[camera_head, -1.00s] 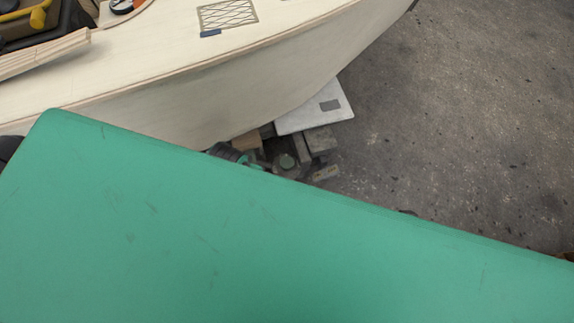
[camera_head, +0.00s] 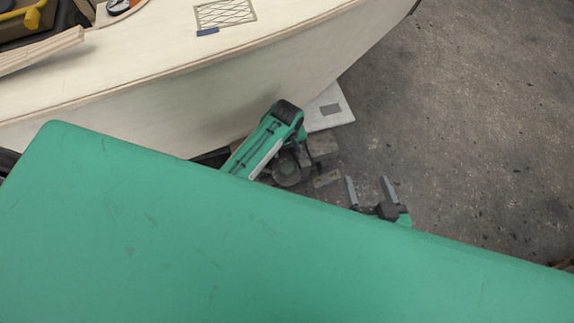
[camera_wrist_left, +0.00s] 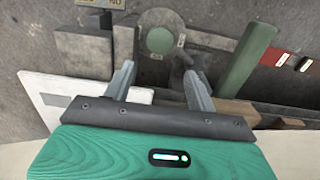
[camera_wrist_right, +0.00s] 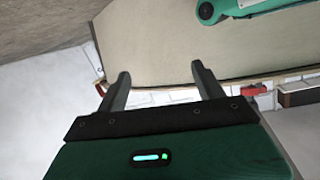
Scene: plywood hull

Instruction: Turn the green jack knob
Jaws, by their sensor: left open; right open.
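The green jack knob (camera_wrist_left: 160,40) is a round green disc on a grey round mount, seen from above in the left wrist view, just beyond the fingertips. In the head view the knob (camera_head: 287,168) sits low beside the hull, partly in shade. My left gripper (camera_wrist_left: 159,72) is open and empty, with its fingers either side of the line to the knob and apart from it. In the head view my left arm hides most of that gripper. My right gripper (camera_head: 369,183) is open and empty over the floor, right of the jack; its fingers (camera_wrist_right: 160,72) point toward pale surfaces.
The plywood hull (camera_head: 190,110) rises close behind the jack. Grey blocks (camera_wrist_left: 85,52) and a white board (camera_wrist_left: 42,92) lie near the knob. A large green panel (camera_head: 200,240) covers the lower head view. Open concrete floor (camera_head: 480,130) lies to the right.

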